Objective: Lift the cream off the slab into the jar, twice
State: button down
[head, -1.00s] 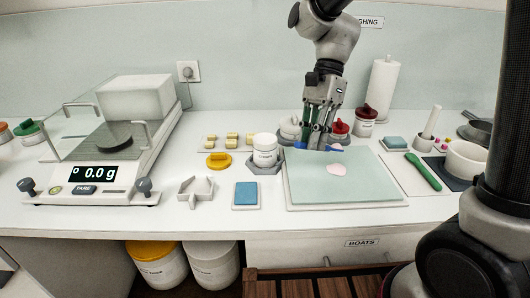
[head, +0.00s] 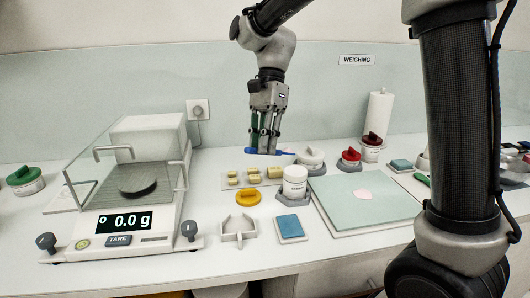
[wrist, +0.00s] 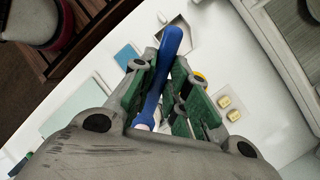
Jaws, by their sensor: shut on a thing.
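The pale green slab (head: 385,212) lies on the counter at the right in the head view. A small pinkish-white patch of cream (head: 364,194) sits on it. A white jar (head: 294,182) stands upright in a grey holder beside the slab's left edge. A yellow lid (head: 248,197) lies left of the jar. My gripper (head: 265,148) is shut on a blue spatula (head: 262,152), held roughly level above the counter, behind and left of the jar. The spatula (wrist: 168,60) also shows between the green finger pads in the wrist view. I cannot tell whether cream is on it.
A balance (head: 122,210) reading 0.0 g, with glass panels, fills the left. Several yellow blocks (head: 254,179), a grey open bracket (head: 238,231) and a blue pad (head: 290,227) lie near the jar. Red-lidded jars (head: 372,146) and a paper roll stand behind the slab.

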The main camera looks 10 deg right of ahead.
jog(key=shift+a+r, duration=0.1)
jog(key=shift+a, duration=0.1)
jog(key=shift+s, duration=0.15)
jog(key=shift+f, duration=2.35)
jog(key=shift+d+f, duration=0.1)
jog(key=shift+f, duration=0.3)
jog(key=shift+s+a, duration=0.15)
jog(key=shift+a, duration=0.15)
jog(key=shift+r, duration=3)
jog(key=shift+d, duration=0.1)
